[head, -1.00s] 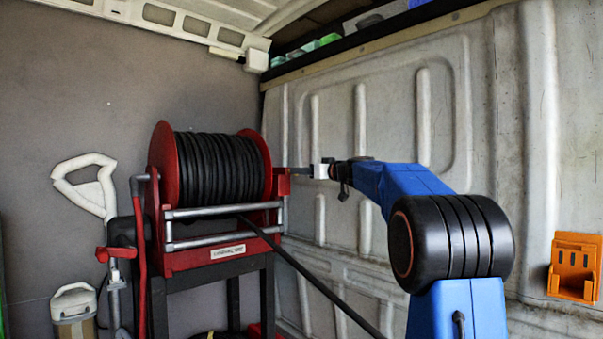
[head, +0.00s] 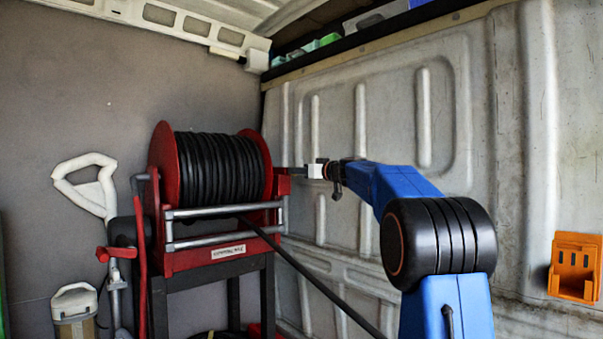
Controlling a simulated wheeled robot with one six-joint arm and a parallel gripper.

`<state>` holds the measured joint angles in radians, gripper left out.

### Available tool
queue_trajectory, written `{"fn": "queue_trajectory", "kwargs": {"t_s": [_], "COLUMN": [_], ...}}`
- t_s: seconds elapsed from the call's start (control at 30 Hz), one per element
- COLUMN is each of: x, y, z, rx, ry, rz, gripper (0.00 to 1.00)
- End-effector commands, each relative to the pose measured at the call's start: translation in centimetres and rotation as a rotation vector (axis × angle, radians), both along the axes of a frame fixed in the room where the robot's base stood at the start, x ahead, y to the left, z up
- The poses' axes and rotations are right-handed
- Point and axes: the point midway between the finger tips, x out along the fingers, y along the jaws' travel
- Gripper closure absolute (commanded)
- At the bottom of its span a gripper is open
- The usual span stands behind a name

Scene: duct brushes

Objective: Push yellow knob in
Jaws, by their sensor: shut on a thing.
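A hose reel with red side discs and black hose (head: 222,168) stands on a dark frame in the head view. My gripper (head: 291,171) is at the reel's right side, by a red block (head: 281,184) there. Its dark fingers are small in the view and reach left from the white part of my wrist. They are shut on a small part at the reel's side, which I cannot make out. I see no yellow knob; one may be hidden behind the fingers or the reel's right side.
A black hose (head: 315,283) runs from the reel down to the right. The ribbed grey wall (head: 440,120) is close behind my arm. An orange holder (head: 575,267) hangs on the right. A white-handled tool (head: 88,185) stands left of the reel.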

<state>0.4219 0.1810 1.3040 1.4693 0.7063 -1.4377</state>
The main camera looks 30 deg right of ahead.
Motion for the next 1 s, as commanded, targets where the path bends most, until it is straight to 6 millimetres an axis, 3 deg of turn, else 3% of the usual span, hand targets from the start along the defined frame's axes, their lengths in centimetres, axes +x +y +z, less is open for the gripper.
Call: {"fn": "queue_trajectory", "kwargs": {"t_s": [0.1,0.33,0.37,0.4,0.43,0.77,1.0], "x": [0.9,1.0,1.0,1.0,1.0,0.7,-2.0], "y": [0.3,0.3,0.3,0.3,0.3,0.2,-0.6], "z": [0.0,0.1,0.1,0.1,0.1,0.0,0.1], "rx": [0.0,0.001,0.001,0.001,0.001,0.0,-0.001], "ry": [-0.001,-0.002,-0.002,-0.002,-0.002,-0.001,-0.001], "rz": [0.001,-0.001,-0.001,-0.001,-0.001,-0.001,-0.003], "gripper": [1.0,1.0,0.69,0.6,0.56,0.56,0.56]}}
